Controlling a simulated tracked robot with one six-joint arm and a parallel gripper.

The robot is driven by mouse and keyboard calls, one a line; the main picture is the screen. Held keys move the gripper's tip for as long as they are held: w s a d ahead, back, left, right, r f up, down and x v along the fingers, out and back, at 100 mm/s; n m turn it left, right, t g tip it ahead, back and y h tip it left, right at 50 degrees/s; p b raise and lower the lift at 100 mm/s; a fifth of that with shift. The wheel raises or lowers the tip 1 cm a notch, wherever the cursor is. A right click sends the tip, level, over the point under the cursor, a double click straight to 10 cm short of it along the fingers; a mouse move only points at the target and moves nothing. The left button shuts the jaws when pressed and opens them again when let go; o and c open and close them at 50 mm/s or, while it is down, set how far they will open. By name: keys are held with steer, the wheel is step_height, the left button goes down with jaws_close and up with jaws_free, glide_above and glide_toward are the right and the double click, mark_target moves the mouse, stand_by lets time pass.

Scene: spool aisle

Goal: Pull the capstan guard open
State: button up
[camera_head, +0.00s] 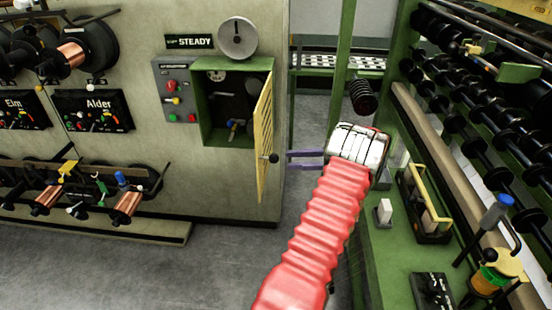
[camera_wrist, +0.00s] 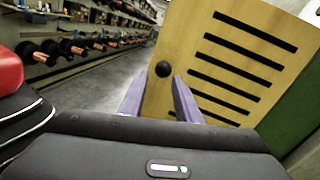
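The capstan guard (camera_head: 264,138) is a yellow slotted door at the right edge of a green box (camera_head: 207,125) on the wall cabinet. It stands swung outward, so the dark parts inside the box show. Its slotted face (camera_wrist: 235,60) fills the right of the wrist view. A round black knob (camera_head: 274,158) sits low on the door; it also shows in the wrist view (camera_wrist: 163,69). My gripper (camera_head: 289,159) has two purple fingers, open and apart. Its fingertips (camera_wrist: 160,82) are just short of the knob, lined up on either side of it, and hold nothing.
A control panel (camera_head: 174,92) with coloured buttons is left of the box. Wire spools (camera_head: 74,54) line the left wall. A green bench (camera_head: 385,243) and a rack of black rollers (camera_head: 480,100) stand right. The floor (camera_head: 110,265) at front left is clear.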

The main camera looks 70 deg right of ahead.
steer(key=shift+t, duration=0.3)
steer(key=a, duration=0.2)
steer(key=a+f, duration=0.1)
steer(key=a, duration=0.2)
steer(key=w+a, duration=0.1)
steer(key=a, duration=0.1)
steer(key=shift+a+f, duration=0.25)
steer(key=shift+f, duration=0.15)
jaws_close()
steer(key=w+a+r+n+g+y, duration=0.25)
steer(key=w+a+n+g, duration=0.3)
steer(key=w+a, duration=0.5)
steer(key=w+a+r+n+g+y, duration=0.1)
steer(key=w+a+r+n+g, duration=0.2)
steer(key=w+a+n+g, duration=0.75)
steer(key=s+a+r+n+t+h, duration=0.1)
steer(key=a+r+n+h, duration=0.1)
steer(key=a, duration=0.7)
steer(key=s+a+r+n+t+h, duration=0.1)
steer(key=a+r+n+h, duration=0.1)
steer(key=a+n+h, duration=0.2)
steer(key=s+a+r+n+t+h, duration=0.1)
steer(key=a+n, duration=0.6)
steer(key=a, duration=0.9)
step_height(320, 180, up, 2)
steer(key=t+h, duration=0.1)
steer(key=h, duration=0.2)
steer(key=shift+n, duration=0.3)
steer(key=shift+s+r, duration=0.1)
steer(key=shift+s, duration=0.05)
